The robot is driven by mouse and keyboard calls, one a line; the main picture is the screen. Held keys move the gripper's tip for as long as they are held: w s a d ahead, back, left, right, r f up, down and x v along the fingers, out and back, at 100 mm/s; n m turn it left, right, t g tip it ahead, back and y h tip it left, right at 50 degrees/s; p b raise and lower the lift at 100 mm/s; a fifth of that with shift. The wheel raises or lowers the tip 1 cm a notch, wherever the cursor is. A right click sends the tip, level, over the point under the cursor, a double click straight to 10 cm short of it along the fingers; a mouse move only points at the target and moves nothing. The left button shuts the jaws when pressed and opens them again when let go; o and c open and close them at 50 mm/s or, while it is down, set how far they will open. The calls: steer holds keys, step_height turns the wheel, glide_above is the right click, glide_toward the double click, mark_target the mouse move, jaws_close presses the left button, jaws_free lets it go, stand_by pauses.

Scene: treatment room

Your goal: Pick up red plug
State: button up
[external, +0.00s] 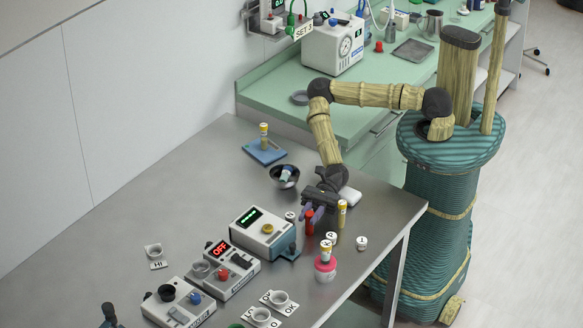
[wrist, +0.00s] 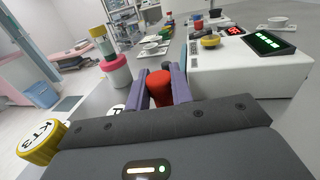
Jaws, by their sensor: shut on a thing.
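The red plug (external: 309,222) stands upright low over the grey table, right of the white device with a green display. In the wrist view the red plug (wrist: 160,88) sits between the two purple fingers of my gripper (wrist: 160,85). My gripper (external: 312,212) is shut on the red plug, reaching down from above. The plug's lower end is partly hidden in the wrist view, and I cannot tell whether it touches the table.
A yellow vial (external: 342,214) stands close right of my gripper. The white device (external: 262,232) is close on the left. A pink-lidded jar (external: 325,268) with a vial on top stands in front. A dark bowl (external: 284,176) is behind.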

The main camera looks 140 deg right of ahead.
step_height(320, 180, up, 10)
stand_by(0.7)
stand_by(0.4)
